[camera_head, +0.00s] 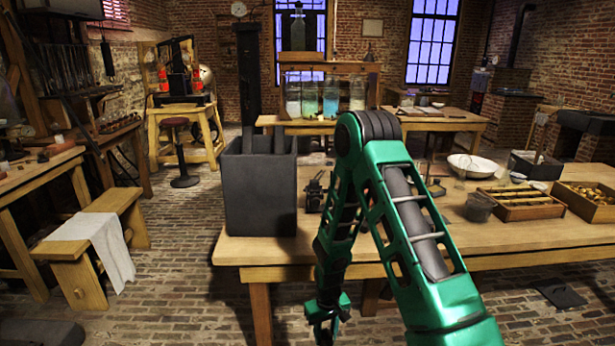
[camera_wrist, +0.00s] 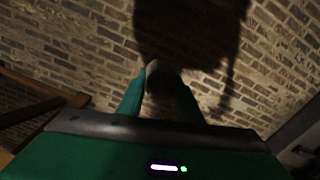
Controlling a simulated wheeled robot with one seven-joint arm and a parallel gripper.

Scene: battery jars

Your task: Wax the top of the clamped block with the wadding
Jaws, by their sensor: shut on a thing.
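My gripper (camera_wrist: 158,85) points down over the brick floor in the wrist view. Its teal fingers are shut on a small pale-ended thing (camera_wrist: 151,69), too dark to identify as the wadding. In the head view, my arm reaches over the workbench (camera_head: 250,252) and bends down at its front edge, with the wrist below the bench top. The held thing does not show there. I cannot make out the clamped block. A small dark metal device (camera_head: 314,192) stands on the bench beside my arm, partly hidden by it.
A tall dark grey bin (camera_head: 259,195) stands on the bench's left end. A stool bench with a cloth (camera_head: 103,240) stands left; floor between is clear.

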